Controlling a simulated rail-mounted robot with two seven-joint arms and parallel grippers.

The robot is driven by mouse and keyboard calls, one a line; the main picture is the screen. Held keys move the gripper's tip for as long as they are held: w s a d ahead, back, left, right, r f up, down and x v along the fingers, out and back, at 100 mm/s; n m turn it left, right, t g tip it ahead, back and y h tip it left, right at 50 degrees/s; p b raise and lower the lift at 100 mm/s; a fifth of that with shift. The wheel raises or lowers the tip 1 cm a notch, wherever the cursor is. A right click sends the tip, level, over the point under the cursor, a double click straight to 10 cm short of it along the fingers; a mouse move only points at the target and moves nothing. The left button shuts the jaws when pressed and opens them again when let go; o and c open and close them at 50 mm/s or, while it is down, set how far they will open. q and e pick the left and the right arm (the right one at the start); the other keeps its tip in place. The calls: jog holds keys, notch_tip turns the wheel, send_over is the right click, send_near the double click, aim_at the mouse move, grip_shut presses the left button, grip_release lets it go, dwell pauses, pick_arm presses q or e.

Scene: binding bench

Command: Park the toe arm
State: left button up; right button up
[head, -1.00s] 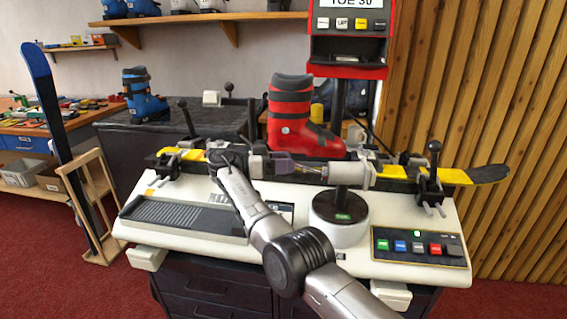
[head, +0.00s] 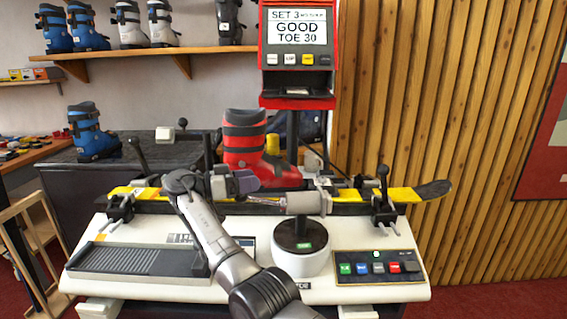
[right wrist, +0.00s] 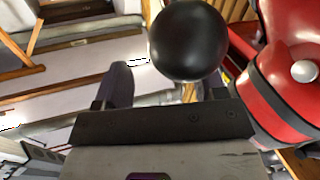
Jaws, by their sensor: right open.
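The toe arm (head: 305,202) shows in the head view as a grey cylinder with a thin rod to the left. It stands at a black post on a round white base (head: 303,262), just in front of the red boot's toe. My right gripper (head: 246,182) is open in front of the red boot (head: 248,150), left of the cylinder. In the right wrist view a black ball knob (right wrist: 190,40) lies ahead of the open fingers (right wrist: 168,88), nearer the right one. I cannot tell whether they touch it. My left gripper is not in view.
A yellow and black ski (head: 400,194) lies clamped along the white bench (head: 185,284). Black-knobbed clamps (head: 383,195) stand at both ends. A button panel (head: 377,267) is at front right. The red display unit (head: 297,50) reads "GOOD TOE 30". A slatted wall closes the right side.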

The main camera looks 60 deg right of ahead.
jog(key=s+d+r+p, duration=0.2)
jog(key=s+r, duration=0.3)
jog(key=s, duration=0.3)
jog(key=shift+s+d+r, duration=0.35)
jog(key=shift+s+d, duration=0.05)
jog(key=shift+d, duration=0.25)
